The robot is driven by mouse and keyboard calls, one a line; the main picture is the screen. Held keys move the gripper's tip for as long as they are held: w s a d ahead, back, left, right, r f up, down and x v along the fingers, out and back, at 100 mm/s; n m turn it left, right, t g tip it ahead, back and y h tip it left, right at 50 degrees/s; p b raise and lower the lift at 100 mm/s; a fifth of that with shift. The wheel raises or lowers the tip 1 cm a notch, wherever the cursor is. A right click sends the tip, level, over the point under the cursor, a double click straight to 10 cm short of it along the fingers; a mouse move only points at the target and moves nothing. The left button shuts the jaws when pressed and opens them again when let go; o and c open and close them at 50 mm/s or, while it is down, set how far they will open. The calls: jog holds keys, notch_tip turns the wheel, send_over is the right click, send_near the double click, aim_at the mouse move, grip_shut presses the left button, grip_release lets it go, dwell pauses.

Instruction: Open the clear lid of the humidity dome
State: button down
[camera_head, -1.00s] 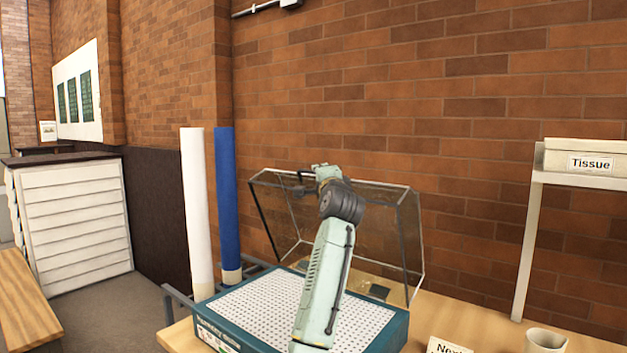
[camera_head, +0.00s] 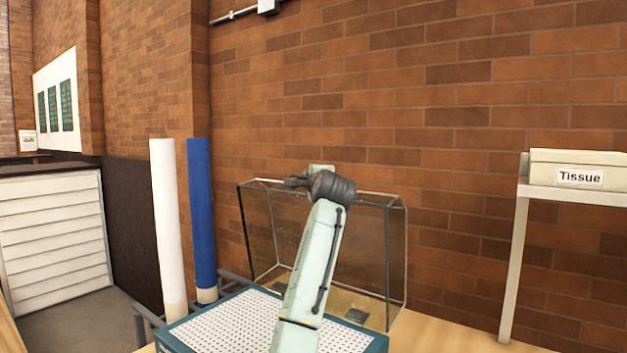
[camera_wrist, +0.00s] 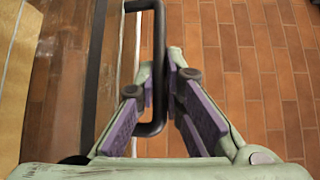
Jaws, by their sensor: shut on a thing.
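The humidity dome's clear lid (camera_head: 365,240), with a thin dark frame, stands raised at the back of its teal base (camera_head: 375,345). The base has a white perforated top (camera_head: 225,322), partly hidden behind my arm. In the wrist view, a black bar handle (camera_wrist: 159,30) passes between the purple-padded fingers of my gripper (camera_wrist: 163,85), which is shut on it. The lid's clear panel and dark frame edge (camera_wrist: 94,70) run along the left of that view. In the head view my arm hides the gripper's hold.
A white roll (camera_head: 168,225) and a blue roll (camera_head: 201,215) stand left of the dome. A brick wall (camera_head: 450,130) is close behind the lid. A shelf with a Tissue box (camera_head: 575,170) stands at right. Wooden table surface (camera_head: 440,335) is clear right of the base.

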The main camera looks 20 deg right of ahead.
jog(key=shift+a, duration=0.1)
jog(key=c, duration=2)
grip_release()
jog(key=shift+o, duration=0.2)
jog(key=s+a, duration=0.1)
jog(key=s, duration=1.1)
jog(key=shift+a+r, duration=0.2)
jog(key=shift+a, duration=0.2)
jog(key=shift+w, duration=0.1)
